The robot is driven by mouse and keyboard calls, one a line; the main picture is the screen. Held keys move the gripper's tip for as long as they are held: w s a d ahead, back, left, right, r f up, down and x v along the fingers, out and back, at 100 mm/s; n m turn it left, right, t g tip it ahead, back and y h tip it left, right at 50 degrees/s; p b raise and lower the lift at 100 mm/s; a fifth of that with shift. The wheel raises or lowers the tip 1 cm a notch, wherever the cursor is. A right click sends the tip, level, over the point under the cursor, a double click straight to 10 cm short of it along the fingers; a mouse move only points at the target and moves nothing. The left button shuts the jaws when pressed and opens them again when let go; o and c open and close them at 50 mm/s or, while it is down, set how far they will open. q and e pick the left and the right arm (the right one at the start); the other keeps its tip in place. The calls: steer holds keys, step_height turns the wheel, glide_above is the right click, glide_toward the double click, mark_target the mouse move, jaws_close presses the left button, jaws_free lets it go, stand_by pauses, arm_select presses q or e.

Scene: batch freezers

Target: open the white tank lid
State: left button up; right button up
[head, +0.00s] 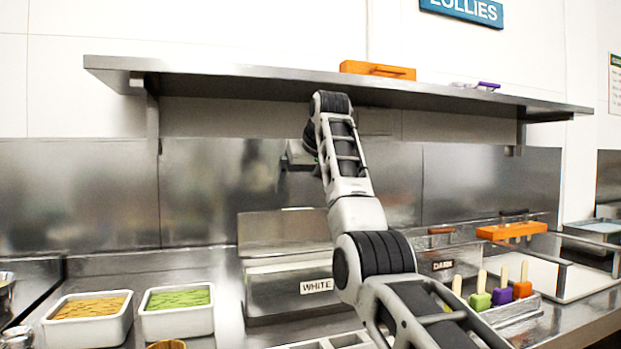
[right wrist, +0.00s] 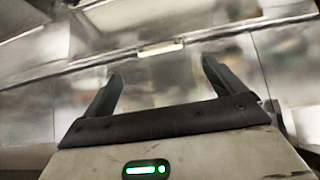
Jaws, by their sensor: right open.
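The white tank (head: 290,290) is a steel box with a "WHITE" label, in the middle of the counter in the head view. A flat steel panel (head: 280,230), apparently its lid, stands raised along the tank's back edge; my right arm covers its right part. I see no handle on it. My right gripper (head: 286,160) is above and behind the tank, below the shelf and in front of the steel back wall. In the right wrist view its two dark fingers (right wrist: 160,85) are apart with nothing between them, over blurred steel surfaces. My left gripper is not in view.
A steel shelf (head: 220,78) overhangs the counter, close above my right arm. Tubs of orange (head: 90,322) and green (head: 178,318) filling stand left of the tank. The dark tank (head: 442,258) and a rack of lollies (head: 510,308) are to the right.

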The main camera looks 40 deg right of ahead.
steer(key=shift+v, duration=2.2)
